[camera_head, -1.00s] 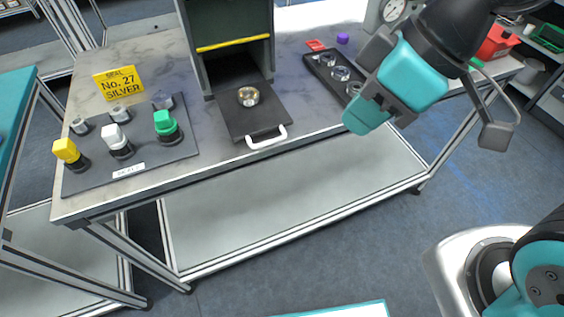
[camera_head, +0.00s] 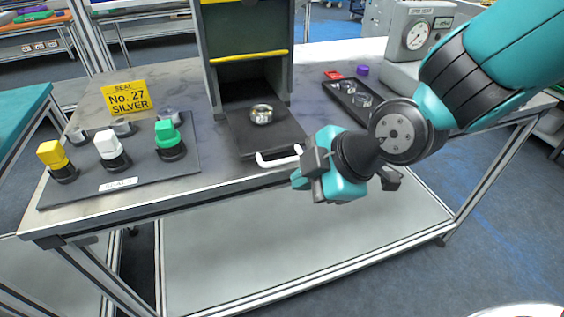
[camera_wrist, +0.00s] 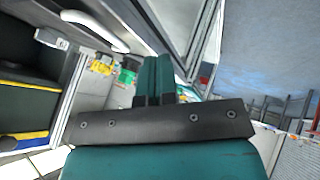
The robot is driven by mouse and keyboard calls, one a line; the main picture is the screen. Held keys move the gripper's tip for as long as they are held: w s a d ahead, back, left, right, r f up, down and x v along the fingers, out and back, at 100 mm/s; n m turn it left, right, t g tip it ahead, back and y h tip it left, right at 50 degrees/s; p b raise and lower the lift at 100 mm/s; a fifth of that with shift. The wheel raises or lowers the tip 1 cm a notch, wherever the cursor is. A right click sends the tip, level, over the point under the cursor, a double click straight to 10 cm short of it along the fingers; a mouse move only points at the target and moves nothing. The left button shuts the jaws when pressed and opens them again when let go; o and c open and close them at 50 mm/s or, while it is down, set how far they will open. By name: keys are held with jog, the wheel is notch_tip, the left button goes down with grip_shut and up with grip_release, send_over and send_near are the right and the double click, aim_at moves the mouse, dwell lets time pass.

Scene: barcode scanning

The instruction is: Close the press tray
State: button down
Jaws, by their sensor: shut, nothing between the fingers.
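The press tray (camera_head: 238,133) is a dark flat plate pulled out of the press (camera_head: 243,55) toward the table's front edge. It carries a round metal ring-like piece (camera_head: 261,114). Its white handle (camera_head: 270,160) is on the front side and also shows at the upper left of the wrist view (camera_wrist: 98,31). My gripper (camera_head: 300,180) is at the right end of the handle, in front of the table edge, and partly overlaps it in the head view. Whether they touch is unclear. The fingers (camera_wrist: 155,75) are together and empty in the wrist view.
A dark board (camera_head: 125,180) with yellow, white and green stamps stands left of the press, near a yellow sign (camera_head: 126,98). A black tray (camera_head: 345,99) with round pieces and a gauge device (camera_head: 412,38) are at the right. Space before the table is free.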

jog(key=shift+w+a+f+p, duration=0.4)
jog(key=shift+w+a+p, duration=0.2)
jog(key=shift+w, duration=0.25)
jog(key=shift+w+a+f+p, duration=0.45)
jog(key=shift+w+p, duration=0.25)
jog(key=shift+w, duration=0.2)
jog(key=shift+w+a+f+p, duration=0.35)
jog(key=shift+w+a+p, duration=0.3)
jog(key=shift+w, duration=0.2)
